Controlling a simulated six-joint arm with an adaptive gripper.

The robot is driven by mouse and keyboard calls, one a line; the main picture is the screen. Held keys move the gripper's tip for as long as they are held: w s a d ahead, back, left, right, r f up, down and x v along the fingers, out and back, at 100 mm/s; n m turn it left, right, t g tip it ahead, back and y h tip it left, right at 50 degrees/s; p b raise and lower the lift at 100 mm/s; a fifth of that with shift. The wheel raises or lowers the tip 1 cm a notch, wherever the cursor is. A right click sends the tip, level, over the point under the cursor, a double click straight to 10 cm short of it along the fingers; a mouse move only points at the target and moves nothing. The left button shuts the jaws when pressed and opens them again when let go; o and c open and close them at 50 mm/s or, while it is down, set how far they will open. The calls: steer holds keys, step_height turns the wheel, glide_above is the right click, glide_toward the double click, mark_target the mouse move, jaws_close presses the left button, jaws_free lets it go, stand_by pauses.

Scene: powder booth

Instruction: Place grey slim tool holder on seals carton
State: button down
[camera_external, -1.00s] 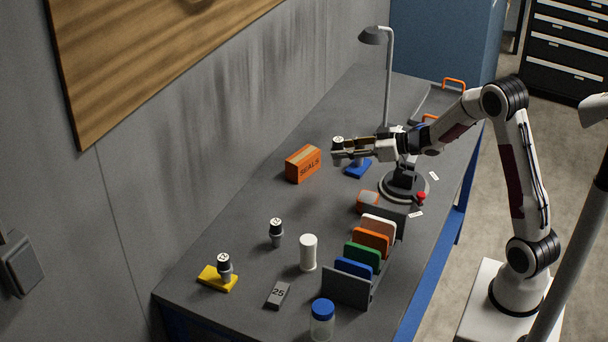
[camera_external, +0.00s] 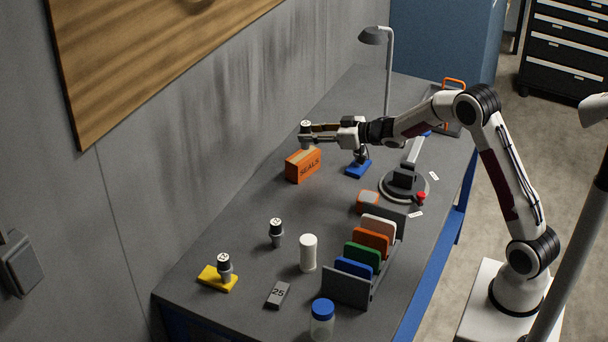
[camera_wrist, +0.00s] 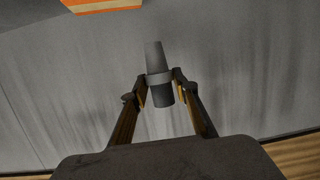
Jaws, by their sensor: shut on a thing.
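My gripper (camera_external: 312,134) is shut on the grey slim tool holder (camera_external: 306,127), which has a dark top with a white end. The holder is upright, just above the orange seals carton (camera_external: 302,166) at the back of the bench near the wall. In the wrist view the holder (camera_wrist: 156,70) is between the two fingers (camera_wrist: 158,92), its tapered grey end pointing up in the picture. The carton (camera_wrist: 102,5) shows at the top edge there, with a visible gap to the holder's tip. The external view does not clearly show the height of that gap.
A blue base (camera_external: 358,169) with a holder, partly behind my gripper, is right of the carton. Another holder (camera_external: 276,232) stands on the bench, and one sits on a yellow base (camera_external: 216,279).

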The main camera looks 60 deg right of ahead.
steer(key=w+d+r+m+h, duration=0.2)
steer(key=w+d+h, duration=0.1)
steer(key=d, duration=0.3)
steer(key=shift+w+r+m, duration=0.25)
steer(key=shift+w+m, duration=0.15)
steer(key=shift+w, duration=0.15)
steer(key=shift+f, duration=0.1)
glide_above(307, 156)
step_height(307, 156, down, 6)
steer(key=shift+f, duration=0.15)
steer(key=shift+f, duration=1.75)
steer(key=shift+f, duration=0.15)
steer(key=c, duration=1.6)
jaws_free()
steer(key=shift+f, duration=0.1)
